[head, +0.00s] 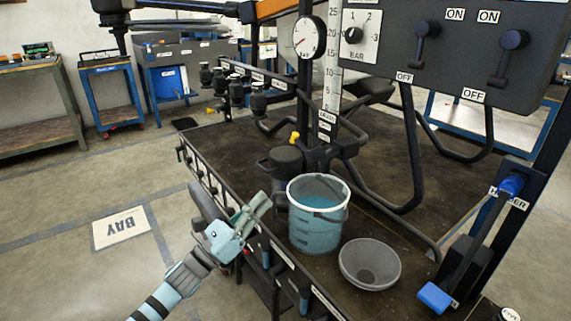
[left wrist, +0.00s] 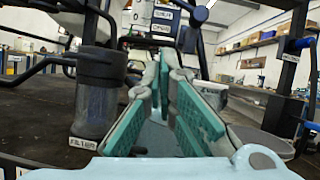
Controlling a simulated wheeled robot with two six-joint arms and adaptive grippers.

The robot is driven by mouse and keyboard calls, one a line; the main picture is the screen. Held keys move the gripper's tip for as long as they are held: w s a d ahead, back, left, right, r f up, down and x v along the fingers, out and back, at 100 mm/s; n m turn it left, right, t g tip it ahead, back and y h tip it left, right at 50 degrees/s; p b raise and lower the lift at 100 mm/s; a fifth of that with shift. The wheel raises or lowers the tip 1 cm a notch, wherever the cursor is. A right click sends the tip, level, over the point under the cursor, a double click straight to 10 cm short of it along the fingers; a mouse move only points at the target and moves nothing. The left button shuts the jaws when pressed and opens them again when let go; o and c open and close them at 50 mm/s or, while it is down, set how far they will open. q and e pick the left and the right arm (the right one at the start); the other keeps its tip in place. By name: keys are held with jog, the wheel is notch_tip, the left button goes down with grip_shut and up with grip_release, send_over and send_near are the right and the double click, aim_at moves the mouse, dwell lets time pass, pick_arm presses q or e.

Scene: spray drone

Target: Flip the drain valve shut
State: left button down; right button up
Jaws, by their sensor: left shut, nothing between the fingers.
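A small yellow handle (head: 295,137) sticks up above the dark filter housing (head: 286,160), close to small white labels (head: 325,127) on the post; it looks like the drain valve, but its position is too small to read. My left gripper (head: 258,203) is shut and empty, in front of the housing and left of the bucket, clear of the handle. In the left wrist view its teal-padded fingers (left wrist: 164,75) point towards the post. The labels (left wrist: 163,16) show at the top there; the handle cannot be made out. My right gripper is not in view.
A bucket of blue liquid (head: 318,222) and a grey bowl (head: 370,264) stand on the dark bench (head: 240,155). A lever with blue ends (head: 472,245) is at right. Black bent tubes (head: 412,160) rise behind the bucket. A switch panel (head: 460,50) hangs above.

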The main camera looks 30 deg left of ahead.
pick_arm(q)
jog(key=x, duration=0.3)
jog(key=r+p+x, duration=0.1)
jog(key=x, duration=0.3)
jog(key=s+r+p+x, duration=0.1)
jog(key=x, duration=0.2)
jog(key=shift+w+a+r, duration=0.2)
jog(key=shift+w+r, duration=0.05)
jog(key=shift+w, duration=0.15)
jog(key=shift+w+r, duration=0.15)
jog(key=shift+r, duration=0.15)
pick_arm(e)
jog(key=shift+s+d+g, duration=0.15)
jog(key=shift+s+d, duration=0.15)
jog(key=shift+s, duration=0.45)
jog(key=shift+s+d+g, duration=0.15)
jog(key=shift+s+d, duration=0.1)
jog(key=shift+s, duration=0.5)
pick_arm(q)
jog(key=shift+h, duration=0.3)
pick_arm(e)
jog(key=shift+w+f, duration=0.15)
